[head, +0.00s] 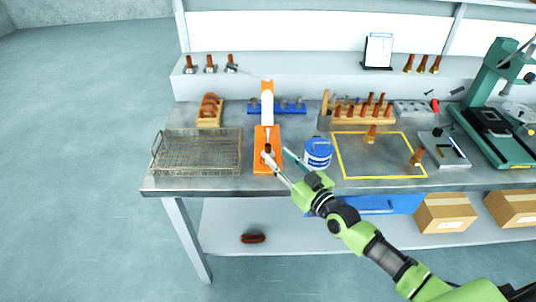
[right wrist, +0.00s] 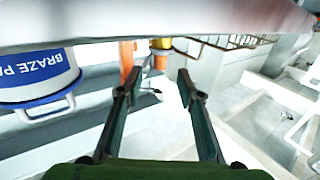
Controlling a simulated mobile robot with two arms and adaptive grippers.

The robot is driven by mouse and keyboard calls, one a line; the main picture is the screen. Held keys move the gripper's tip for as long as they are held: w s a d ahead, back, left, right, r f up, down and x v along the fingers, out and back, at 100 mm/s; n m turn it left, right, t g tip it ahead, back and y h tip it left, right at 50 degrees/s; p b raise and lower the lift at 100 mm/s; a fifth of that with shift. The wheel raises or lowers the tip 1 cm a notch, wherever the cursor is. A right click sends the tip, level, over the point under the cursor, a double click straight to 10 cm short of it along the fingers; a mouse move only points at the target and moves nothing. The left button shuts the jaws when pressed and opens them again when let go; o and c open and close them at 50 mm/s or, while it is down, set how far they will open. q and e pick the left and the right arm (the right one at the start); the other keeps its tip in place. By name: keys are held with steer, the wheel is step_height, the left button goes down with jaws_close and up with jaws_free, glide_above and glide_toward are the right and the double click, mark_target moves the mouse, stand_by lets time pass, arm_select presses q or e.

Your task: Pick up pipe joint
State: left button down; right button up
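Copper-coloured pipe joints stand inside the yellow outline on the bench, one near its back edge (head: 371,132) and one near its right side (head: 416,156). A small dark reddish piece (head: 268,148) sits over the orange base of a stand, close to my right gripper; I cannot tell exactly what it is. My right gripper (head: 274,153) reaches in over the front of the bench, fingers apart. In the right wrist view, the open fingers (right wrist: 153,84) have nothing between them; a small copper-orange and yellow piece (right wrist: 160,57) shows beyond the tips. My left gripper is not in view.
A blue-and-white braze paste tub (head: 318,154) stands just right of my right gripper. A wire mesh basket (head: 197,154) is on the left. Behind are a wooden rack of copper pieces (head: 360,115) and a blue holder (head: 278,107). A green press (head: 497,115) stands at right.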

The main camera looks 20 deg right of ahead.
mark_target(270, 149)
steer(key=x, duration=0.4)
steer(key=shift+w+a+f, duration=0.1)
steer(key=shift+w+f, duration=0.15)
steer(key=shift+w, duration=0.05)
jaws_close()
steer(key=shift+r, duration=0.1)
steer(key=shift+r+p, duration=0.1)
steer(key=shift+p, duration=0.2)
